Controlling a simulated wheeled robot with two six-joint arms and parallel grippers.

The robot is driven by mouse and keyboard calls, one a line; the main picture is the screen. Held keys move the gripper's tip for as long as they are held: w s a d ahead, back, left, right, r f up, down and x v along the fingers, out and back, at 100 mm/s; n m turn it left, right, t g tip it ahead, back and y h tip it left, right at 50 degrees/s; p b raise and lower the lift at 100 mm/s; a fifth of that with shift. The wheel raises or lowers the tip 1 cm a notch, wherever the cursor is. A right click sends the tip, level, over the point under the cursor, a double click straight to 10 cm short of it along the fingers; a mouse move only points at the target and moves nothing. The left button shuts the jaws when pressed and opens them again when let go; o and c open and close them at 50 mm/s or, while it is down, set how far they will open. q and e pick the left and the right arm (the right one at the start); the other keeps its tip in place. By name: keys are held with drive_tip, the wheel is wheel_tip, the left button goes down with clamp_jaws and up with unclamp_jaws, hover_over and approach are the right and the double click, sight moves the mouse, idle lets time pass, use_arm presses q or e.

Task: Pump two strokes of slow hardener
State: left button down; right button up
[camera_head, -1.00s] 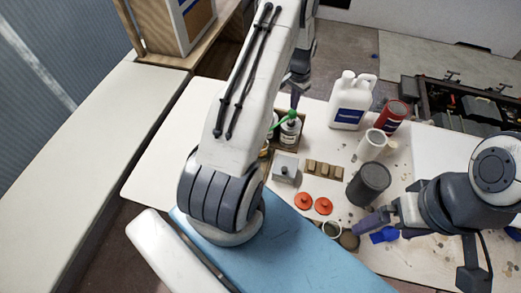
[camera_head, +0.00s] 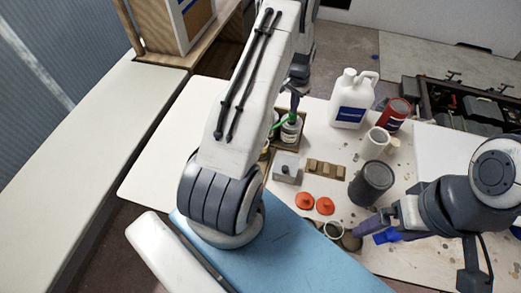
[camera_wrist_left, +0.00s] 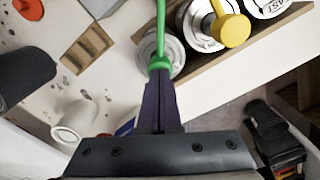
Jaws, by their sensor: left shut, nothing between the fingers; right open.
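A white bottle with a green pump (camera_head: 290,131) stands in a wooden tray behind my left arm; its label is unreadable. In the left wrist view the green pump head (camera_wrist_left: 159,64) is right at the fingertips and its spout points away. My left gripper (camera_head: 294,104) is shut and empty, its purple tips on or just above the pump head; contact is unclear. It also shows in the left wrist view (camera_wrist_left: 160,78). A container with a yellow pump (camera_wrist_left: 231,30) stands beside the green one. My right gripper (camera_head: 372,224) is open at the lower right.
A white jug (camera_head: 352,98), a red can (camera_head: 395,115), a white cup (camera_head: 373,143) and a dark grey cup (camera_head: 371,183) stand right of the tray. Orange lids (camera_head: 305,201) and a brown notched block (camera_head: 326,168) lie in front. A blue item (camera_head: 388,236) lies by my right gripper.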

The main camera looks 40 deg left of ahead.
use_arm(q)
drive_tip(key=shift+f, duration=0.45)
drive_tip(key=shift+r, duration=0.1)
drive_tip(key=shift+r+p, duration=1.1)
drive_tip(key=shift+r, duration=0.9)
drive_tip(key=shift+r+p, duration=0.95)
drive_tip(key=shift+r, duration=0.6)
drive_tip(key=shift+d, duration=0.1)
